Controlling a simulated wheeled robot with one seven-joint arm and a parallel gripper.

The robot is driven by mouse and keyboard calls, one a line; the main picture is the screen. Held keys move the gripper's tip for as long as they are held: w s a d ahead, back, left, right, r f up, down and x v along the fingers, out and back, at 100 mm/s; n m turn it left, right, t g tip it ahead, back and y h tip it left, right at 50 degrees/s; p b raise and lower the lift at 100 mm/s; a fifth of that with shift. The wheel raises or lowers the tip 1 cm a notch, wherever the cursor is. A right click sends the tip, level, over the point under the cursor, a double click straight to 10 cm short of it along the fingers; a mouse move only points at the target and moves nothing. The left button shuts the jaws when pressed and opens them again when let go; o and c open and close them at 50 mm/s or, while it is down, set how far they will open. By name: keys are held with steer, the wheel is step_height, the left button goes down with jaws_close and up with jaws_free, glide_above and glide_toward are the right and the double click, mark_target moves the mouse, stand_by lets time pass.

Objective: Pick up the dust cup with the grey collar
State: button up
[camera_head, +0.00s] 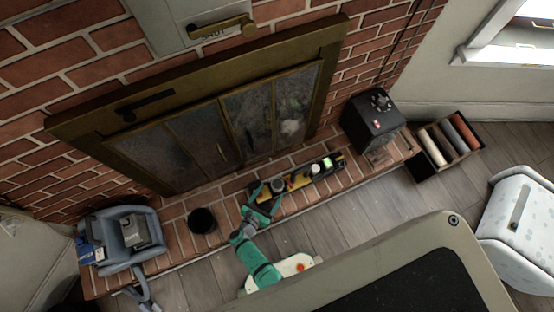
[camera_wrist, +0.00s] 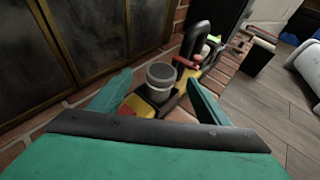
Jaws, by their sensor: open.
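The dust cup with the grey collar (camera_wrist: 160,78) stands upright between my open fingers in the wrist view, with its round grey top facing up. It sits at the near end of a yellow and black device (camera_head: 300,180) on the brick hearth. In the head view the cup (camera_head: 277,186) is small and partly hidden by my gripper. My gripper (camera_head: 262,192) is open, with one green finger on each side of the cup. The wrist view shows both fingers (camera_wrist: 155,92) apart; I cannot tell whether either touches the cup.
A black cup (camera_head: 202,220) stands left on the brick hearth (camera_head: 172,240), near a blue-grey caddy (camera_head: 125,240). A black box-shaped appliance (camera_head: 371,122) stands right, beside a crate of rolls (camera_head: 443,144). The fireplace screen (camera_head: 215,130) rises close behind. Wood floor (camera_head: 375,205) lies in front.

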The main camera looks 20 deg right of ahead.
mark_target(276, 185)
steer(key=shift+s+f+x, duration=0.15)
steer(key=shift+x, duration=0.95)
steer(key=shift+s+f+x, duration=0.1)
steer(key=shift+f+x, duration=0.05)
steer(key=shift+x, duration=1.75)
steer(key=shift+c, duration=0.3)
steer(key=c, duration=1.4)
steer(key=shift+w, duration=0.1)
